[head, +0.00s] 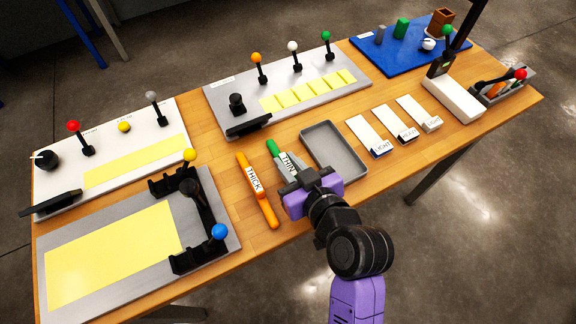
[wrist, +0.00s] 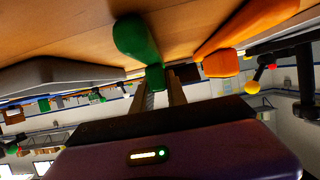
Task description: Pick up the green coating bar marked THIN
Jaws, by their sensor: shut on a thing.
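The green coating bar marked THIN (head: 274,148) is near the middle of the table, with its green end and white label showing in the head view. My gripper (head: 292,173) is shut on it, and my wrist hides its near end. In the wrist view the green bar (wrist: 137,42) runs from between the fingers of my gripper (wrist: 160,82). I cannot tell whether the bar touches the table. The orange bar marked THICK (head: 243,165) lies just to the left on the table, apart from the green one.
An empty grey tray (head: 308,150) stands close on the right, with white labelled blocks (head: 361,128) beyond it. A grey plate with black clamps (head: 215,187) is at left. A panel with levers (head: 225,97) stands behind. Bare wood (head: 215,150) lies left of the orange bar.

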